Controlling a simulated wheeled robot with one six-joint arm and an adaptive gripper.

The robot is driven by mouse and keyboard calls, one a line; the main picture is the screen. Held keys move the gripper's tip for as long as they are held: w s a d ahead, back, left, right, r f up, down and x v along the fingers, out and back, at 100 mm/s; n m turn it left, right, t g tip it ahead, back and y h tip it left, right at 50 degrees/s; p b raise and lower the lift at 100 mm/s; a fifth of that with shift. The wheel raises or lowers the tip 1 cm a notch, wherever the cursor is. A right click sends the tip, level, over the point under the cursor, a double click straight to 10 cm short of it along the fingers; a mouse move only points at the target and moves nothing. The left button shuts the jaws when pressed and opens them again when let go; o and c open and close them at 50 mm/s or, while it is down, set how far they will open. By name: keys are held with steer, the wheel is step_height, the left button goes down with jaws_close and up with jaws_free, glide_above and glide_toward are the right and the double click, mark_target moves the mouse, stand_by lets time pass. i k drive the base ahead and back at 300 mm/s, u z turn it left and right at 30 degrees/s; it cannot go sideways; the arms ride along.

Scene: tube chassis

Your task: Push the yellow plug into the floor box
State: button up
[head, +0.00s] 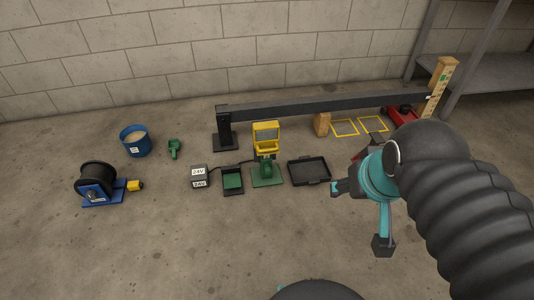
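A small yellow block that looks like the plug (134,185) lies on the floor at the left, at the right side of a blue and black cable reel (97,184). I cannot tell for sure which thing is the floor box. A grey box marked 24V (199,176) stands right of the plug, and a shallow black box with a green inside (233,181) is beside it. My gripper (360,217) is at the right, far from the plug. Its teal and black fingers are spread wide with nothing between them.
A green stand with a yellow head (266,138), a black tray (309,170) and a wooden block (322,124) stand in the middle. A long dark beam (320,103) runs behind them. A blue bucket (135,140) and a green clamp (174,148) are at the left. The front floor is clear.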

mark_target(135, 185)
steer(key=u, duration=1.7)
